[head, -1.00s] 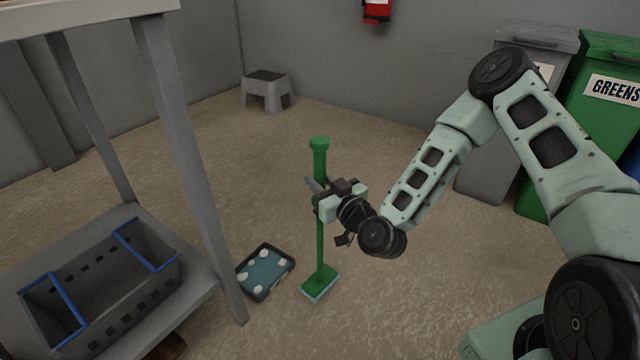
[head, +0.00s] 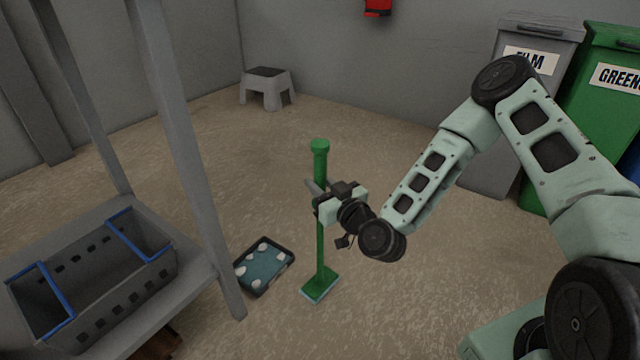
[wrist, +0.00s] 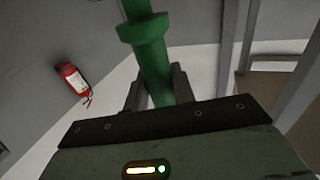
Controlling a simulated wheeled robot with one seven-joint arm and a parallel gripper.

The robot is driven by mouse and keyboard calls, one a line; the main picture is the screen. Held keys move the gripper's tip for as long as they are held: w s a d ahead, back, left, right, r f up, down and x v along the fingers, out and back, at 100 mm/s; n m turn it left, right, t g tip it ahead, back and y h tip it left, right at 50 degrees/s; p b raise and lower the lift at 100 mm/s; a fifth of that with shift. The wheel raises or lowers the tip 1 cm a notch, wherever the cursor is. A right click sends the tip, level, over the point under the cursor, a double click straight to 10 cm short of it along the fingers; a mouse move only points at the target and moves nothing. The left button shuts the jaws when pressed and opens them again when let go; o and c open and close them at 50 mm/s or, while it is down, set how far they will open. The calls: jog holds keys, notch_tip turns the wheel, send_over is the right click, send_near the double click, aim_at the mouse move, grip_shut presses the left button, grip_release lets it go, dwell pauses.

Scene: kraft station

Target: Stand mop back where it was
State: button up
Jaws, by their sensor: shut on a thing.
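The green mop (head: 320,248) stands upright in the head view, with its knobbed top up and its flat green head (head: 320,284) low at the floor. I cannot tell whether the head touches the floor. My gripper (head: 318,190) is shut on the upper part of the handle. In the wrist view the thick green grip (wrist: 150,50) with its collar rises between my gripper's fingers (wrist: 158,88). The fingers hide part of the handle.
A dark tray with a teal inside and white pieces (head: 264,268) lies left of the mop head. A grey rack (head: 190,170) holds a crate (head: 125,290). A step stool (head: 268,88) and grey (head: 530,100) and green bins (head: 610,90) stand behind. Floor is clear behind the mop.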

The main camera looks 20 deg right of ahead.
jog(key=shift+f+b, duration=0.35)
jog(key=shift+f, duration=0.15)
dwell(1.0)
jog(key=o, duration=1.1)
jog(key=shift+p+v, duration=3.3)
jog(key=shift+v, duration=5.4)
